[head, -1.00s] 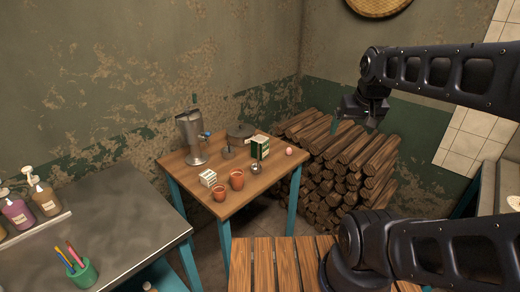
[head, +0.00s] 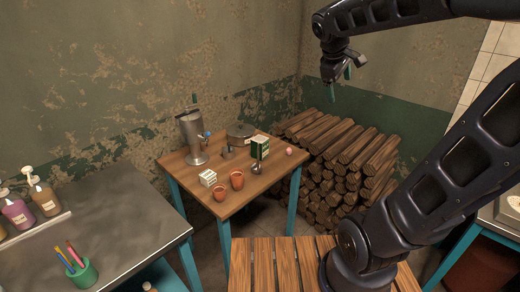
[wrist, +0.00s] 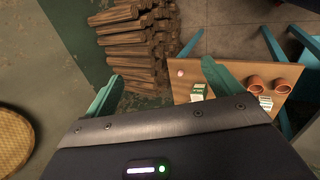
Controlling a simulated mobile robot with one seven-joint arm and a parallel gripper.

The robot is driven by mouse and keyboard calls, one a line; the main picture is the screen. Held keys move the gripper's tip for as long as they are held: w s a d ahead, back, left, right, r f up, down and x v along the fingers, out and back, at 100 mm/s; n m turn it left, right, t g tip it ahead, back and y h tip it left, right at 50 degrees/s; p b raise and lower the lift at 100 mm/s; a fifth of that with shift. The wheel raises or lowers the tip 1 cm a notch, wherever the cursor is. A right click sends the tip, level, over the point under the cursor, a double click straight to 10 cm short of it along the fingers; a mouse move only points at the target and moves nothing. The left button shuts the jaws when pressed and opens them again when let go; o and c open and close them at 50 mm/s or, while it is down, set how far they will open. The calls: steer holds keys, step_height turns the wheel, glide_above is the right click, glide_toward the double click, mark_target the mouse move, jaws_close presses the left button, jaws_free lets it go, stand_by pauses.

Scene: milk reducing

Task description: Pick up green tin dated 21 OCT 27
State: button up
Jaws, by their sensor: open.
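A green and white tin (head: 260,147) stands upright on the small wooden table, towards its far right side. It also shows in the wrist view (wrist: 199,92), beside the right finger. Its date is too small to read. My gripper (head: 341,77) is in the air above the log stack, up and to the right of the tin in the head view. Its green fingers (wrist: 160,86) are spread apart with nothing between them, well apart from the tin.
The table (head: 228,200) also holds a metal dispenser (head: 193,140), a pot (head: 240,134), two clay cups (head: 237,180), a white box (head: 208,178), a metal utensil (head: 257,168) and a pink ball (head: 289,151). A log stack (head: 345,165) stands to its right.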

steer(key=w+a+n+t+h, duration=0.25)
steer(key=w+a+n, duration=0.7)
steer(key=w, duration=0.55)
steer(key=w+a+f+n+t+h, duration=0.1)
steer(key=w+a+n+t, duration=0.1)
steer(key=w+a+n, duration=0.55)
steer(key=w+a+f+n+t+h, duration=0.1)
steer(key=w+a+f+n+t, duration=0.2)
steer(key=a, duration=0.8)
glide_toward(262, 140)
steer(key=w, duration=0.3)
steer(key=shift+m+g+y, duration=0.25)
steer(key=shift+m, duration=0.15)
steer(key=x, duration=1)
steer(key=shift+s+d+f, duration=0.15)
steer(key=shift+f, duration=0.3)
steer(key=shift+r, duration=0.1)
steer(key=c, duration=1.4)
